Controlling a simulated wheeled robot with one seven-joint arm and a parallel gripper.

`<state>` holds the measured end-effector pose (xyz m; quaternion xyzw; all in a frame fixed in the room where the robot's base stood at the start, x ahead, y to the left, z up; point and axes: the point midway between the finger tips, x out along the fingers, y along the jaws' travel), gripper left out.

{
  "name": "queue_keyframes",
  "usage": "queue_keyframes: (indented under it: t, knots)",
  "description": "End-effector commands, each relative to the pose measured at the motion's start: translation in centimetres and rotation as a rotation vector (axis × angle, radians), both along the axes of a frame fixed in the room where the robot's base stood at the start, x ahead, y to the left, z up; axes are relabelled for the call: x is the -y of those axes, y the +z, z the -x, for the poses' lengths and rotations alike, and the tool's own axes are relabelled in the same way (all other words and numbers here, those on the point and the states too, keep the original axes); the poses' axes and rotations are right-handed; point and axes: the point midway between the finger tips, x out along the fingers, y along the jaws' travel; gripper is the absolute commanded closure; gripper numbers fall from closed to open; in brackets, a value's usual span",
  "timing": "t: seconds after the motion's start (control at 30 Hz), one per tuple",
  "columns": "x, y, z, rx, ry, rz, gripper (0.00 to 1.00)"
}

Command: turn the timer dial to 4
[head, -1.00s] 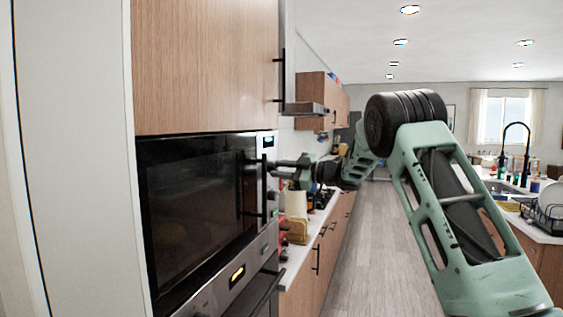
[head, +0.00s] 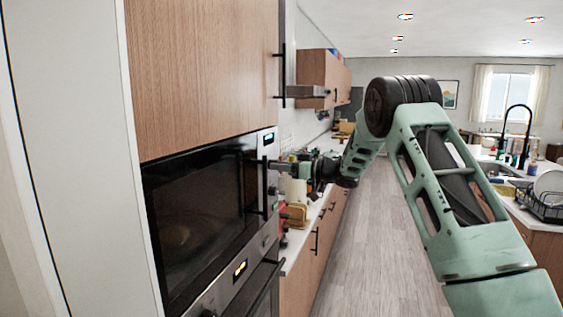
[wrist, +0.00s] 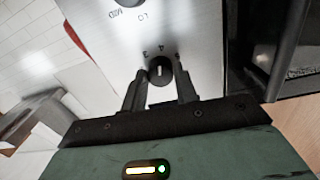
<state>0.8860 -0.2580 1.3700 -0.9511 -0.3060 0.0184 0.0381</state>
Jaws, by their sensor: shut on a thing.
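The timer dial (wrist: 160,72) is a small dark knob with a white mark on the microwave's light control panel (wrist: 190,25). Small numbers sit around it, and the white mark appears to point roughly at the 4. My gripper (wrist: 161,76) has one finger on each side of the dial and is shut on it. In the head view my gripper (head: 275,165) reaches the panel at the right edge of the microwave (head: 205,215); the dial is hidden there.
A second knob (wrist: 130,2), marked LO and MID, is on the same panel. The black microwave handle (head: 264,186) stands out beside my gripper. A counter with several items (head: 297,215) lies beyond. The wooden floor (head: 365,240) is clear.

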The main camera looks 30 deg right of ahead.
Motion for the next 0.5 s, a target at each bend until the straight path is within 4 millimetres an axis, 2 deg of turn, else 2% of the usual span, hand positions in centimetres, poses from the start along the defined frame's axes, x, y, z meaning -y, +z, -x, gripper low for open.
queue_keyframes:
  t: [0.5]
  knots:
    - [0.11, -0.35, 0.08, -0.033, -0.002, -0.032, 0.94]
